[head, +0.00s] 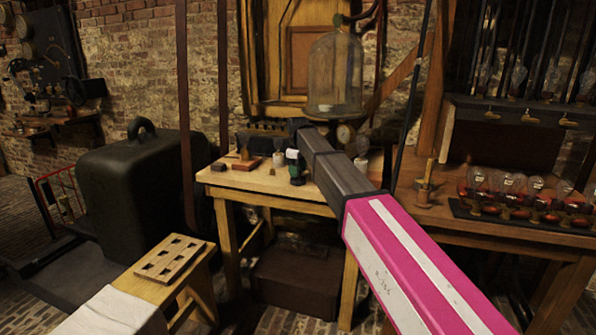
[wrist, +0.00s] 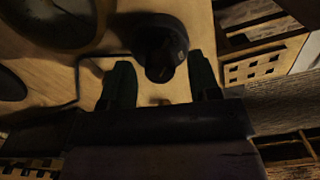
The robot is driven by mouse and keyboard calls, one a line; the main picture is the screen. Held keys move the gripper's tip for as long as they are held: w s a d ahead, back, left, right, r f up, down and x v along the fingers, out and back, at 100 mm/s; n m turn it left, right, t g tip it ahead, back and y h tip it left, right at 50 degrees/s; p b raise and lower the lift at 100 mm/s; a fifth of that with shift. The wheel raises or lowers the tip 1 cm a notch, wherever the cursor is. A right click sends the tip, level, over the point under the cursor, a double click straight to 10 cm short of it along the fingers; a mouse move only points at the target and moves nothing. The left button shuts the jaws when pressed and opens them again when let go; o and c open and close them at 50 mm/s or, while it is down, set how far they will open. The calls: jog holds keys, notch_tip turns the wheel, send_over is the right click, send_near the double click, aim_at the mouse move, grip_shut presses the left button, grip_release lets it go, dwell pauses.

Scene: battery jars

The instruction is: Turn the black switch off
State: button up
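The black switch (wrist: 160,48) shows in the wrist view as a dark rounded knob on the pale wooden table top (wrist: 225,130). My gripper (wrist: 160,72) is open, with one dark green finger to each side of the knob. The knob lies at or just beyond the fingertips; I cannot tell whether either finger touches it. Which way the switch is set is too dark to read. In the head view my arm reaches over the table (head: 245,182), and the switch cannot be made out there.
A glass bell jar (head: 335,75) stands at the back of the table. Small bottles and a red block (head: 246,163) are near my gripper. A holed wooden block (head: 170,258) lies on a stool at front left. Glass bulbs (head: 505,188) line the right bench.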

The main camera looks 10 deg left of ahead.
jog(key=shift+r, duration=0.1)
notch_tip(320, 180, up, 11)
jog(key=shift+f, duration=0.2)
dwell(0.4)
